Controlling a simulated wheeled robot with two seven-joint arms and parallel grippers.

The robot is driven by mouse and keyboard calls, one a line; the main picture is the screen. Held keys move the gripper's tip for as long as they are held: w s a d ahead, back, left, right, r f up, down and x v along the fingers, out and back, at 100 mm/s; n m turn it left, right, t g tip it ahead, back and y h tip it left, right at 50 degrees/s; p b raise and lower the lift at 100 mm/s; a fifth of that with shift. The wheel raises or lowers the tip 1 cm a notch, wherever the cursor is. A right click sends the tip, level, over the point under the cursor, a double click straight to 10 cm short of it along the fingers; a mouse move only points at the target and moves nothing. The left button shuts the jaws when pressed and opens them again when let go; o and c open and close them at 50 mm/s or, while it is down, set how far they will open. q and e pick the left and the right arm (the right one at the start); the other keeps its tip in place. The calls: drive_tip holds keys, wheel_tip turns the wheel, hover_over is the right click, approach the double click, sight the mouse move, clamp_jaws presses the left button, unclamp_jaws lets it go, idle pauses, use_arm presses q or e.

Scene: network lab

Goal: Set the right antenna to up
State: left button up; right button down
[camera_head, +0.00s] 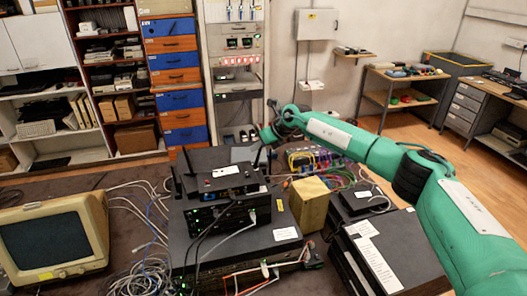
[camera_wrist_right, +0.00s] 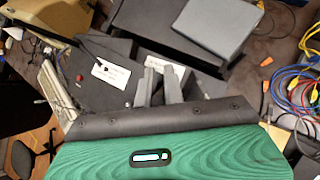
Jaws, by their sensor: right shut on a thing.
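A black router (camera_head: 222,181) with a white label and a red button sits on top of a stack of dark network boxes in the head view. It also shows in the wrist view (camera_wrist_right: 118,88). Thin black antennas rise from it; the left antenna (camera_head: 176,181) leans slightly. The right antenna (camera_head: 258,160) stands at the router's right side, close under my right gripper (camera_head: 266,136). In the wrist view my right gripper's grey fingers (camera_wrist_right: 158,86) are close together beside the router, shut on the antenna, which they mostly hide. My left gripper is not in view.
A beige monitor (camera_head: 55,240) stands at the left. A tan box (camera_head: 309,204) and dark boxes (camera_head: 385,250) stand right of the stack. Loose cables lie around it. Behind are a rack (camera_head: 238,60) and drawers (camera_head: 172,70).

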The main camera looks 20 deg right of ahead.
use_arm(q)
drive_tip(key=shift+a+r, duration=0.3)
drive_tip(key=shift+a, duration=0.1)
use_arm(e)
drive_tip(key=shift+a+r+h, duration=0.1)
drive_tip(key=shift+a+h, duration=0.55)
drive_tip(key=shift+h, duration=0.15)
drive_tip(key=c, duration=1.5)
unclamp_jaws()
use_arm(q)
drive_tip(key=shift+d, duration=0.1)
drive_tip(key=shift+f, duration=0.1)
